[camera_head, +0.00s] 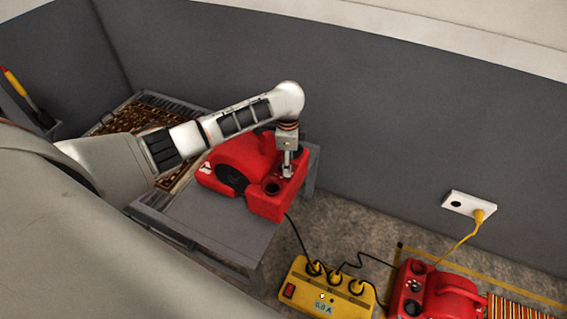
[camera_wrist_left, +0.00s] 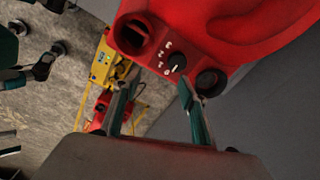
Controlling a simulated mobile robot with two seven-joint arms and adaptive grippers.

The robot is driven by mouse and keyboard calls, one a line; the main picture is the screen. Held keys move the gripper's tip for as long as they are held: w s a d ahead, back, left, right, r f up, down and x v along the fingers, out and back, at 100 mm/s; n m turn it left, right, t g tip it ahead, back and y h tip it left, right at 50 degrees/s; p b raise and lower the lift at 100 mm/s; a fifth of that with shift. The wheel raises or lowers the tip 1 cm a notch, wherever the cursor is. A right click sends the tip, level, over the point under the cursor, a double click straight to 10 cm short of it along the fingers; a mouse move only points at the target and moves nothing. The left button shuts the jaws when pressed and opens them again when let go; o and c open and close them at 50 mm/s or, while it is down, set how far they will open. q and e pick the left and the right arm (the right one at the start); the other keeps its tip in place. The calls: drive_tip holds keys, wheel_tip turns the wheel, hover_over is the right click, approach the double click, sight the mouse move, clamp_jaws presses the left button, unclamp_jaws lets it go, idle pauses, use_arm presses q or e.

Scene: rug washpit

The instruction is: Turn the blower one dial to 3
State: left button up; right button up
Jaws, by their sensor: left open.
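A red blower (camera_head: 240,165) sits on a grey table. In the wrist view its front panel (camera_wrist_left: 200,45) fills the top. A small black dial (camera_wrist_left: 176,62) sits there between two dark round openings, with white numbers beside it. I cannot clearly read which number the dial points to. My left gripper (camera_head: 287,172) reaches down at the blower's panel end. In the wrist view the left gripper (camera_wrist_left: 158,80) is open, its two fingers apart just below the dial, nothing between them. I cannot tell whether a finger touches the panel. My right gripper is not in view.
The grey table (camera_head: 215,225) also bears a patterned rug (camera_head: 135,118). On the floor are a yellow power box (camera_head: 318,290) with plugs and cords, and a second red blower (camera_head: 445,300). A dark grey wall (camera_head: 400,130) with a white socket (camera_head: 468,204) stands behind.

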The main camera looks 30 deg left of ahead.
use_arm(q)
drive_tip(key=shift+w+a+r, duration=0.45)
drive_tip(key=shift+a+r, duration=0.2)
drive_tip(key=shift+w+a+r, duration=0.45)
drive_tip(key=shift+a+r, duration=0.15)
drive_tip(key=shift+w+a, duration=0.1)
drive_tip(key=shift+a, duration=0.05)
drive_tip(key=shift+f, duration=0.3)
wheel_tip(320, 180, down, 6)
drive_tip(key=b, duration=0.3)
drive_tip(key=shift+f, duration=0.45)
drive_tip(key=c, duration=1.1)
